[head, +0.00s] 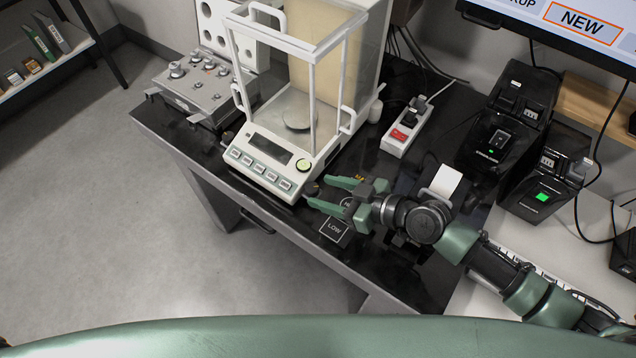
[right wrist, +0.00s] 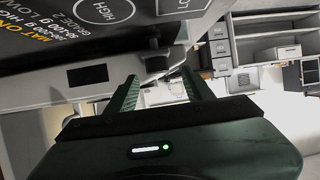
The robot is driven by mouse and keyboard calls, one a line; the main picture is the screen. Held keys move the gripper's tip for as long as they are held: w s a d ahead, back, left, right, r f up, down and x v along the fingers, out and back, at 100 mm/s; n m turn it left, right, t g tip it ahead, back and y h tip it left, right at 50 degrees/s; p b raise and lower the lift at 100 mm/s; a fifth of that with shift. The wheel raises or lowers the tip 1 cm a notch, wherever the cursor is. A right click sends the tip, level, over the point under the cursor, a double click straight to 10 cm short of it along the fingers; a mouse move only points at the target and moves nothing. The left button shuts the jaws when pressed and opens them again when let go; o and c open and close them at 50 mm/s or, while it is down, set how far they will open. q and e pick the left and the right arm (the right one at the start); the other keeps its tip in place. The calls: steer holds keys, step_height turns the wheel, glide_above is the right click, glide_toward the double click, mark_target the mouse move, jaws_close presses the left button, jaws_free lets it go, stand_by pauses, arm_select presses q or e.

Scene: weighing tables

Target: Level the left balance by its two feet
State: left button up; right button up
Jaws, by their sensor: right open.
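The left balance (head: 270,160) is a white unit with a glass draft shield, a dark display and a row of buttons on its front. Its dark right front foot (head: 312,187) shows at the front right corner, and a dark left foot (head: 228,137) shows at the other corner. My right gripper (head: 318,191) is open, its green fingers reaching from the right to the right foot. In the right wrist view, a dark round foot (right wrist: 157,64) sits between or just beyond the fingertips; I cannot tell whether they touch it. The level bubble cannot be read. My left gripper is not in view.
A dark table (head: 170,135) carries the balance near its front edge. A power strip (head: 408,125) lies to the right, with black devices (head: 502,125) beyond. A LOW label (head: 334,230) lies under my right gripper.

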mark_target(312, 189)
steer(key=shift+x, duration=1.2)
steer(key=shift+w+a+f, duration=0.1)
steer(key=shift+w+f, duration=0.1)
steer(key=c, duration=0.8)
jaws_close()
steer(key=m+p, duration=0.1)
steer(key=p, duration=0.2)
steer(key=shift+r+t+h+p, duration=0.35)
steer(key=shift+t+h, duration=0.05)
steer(key=shift+f+p, duration=0.1)
steer(key=shift+p, duration=0.25)
steer(key=shift+f+m+t+h, duration=0.2)
steer(key=shift+m+t+h, duration=0.1)
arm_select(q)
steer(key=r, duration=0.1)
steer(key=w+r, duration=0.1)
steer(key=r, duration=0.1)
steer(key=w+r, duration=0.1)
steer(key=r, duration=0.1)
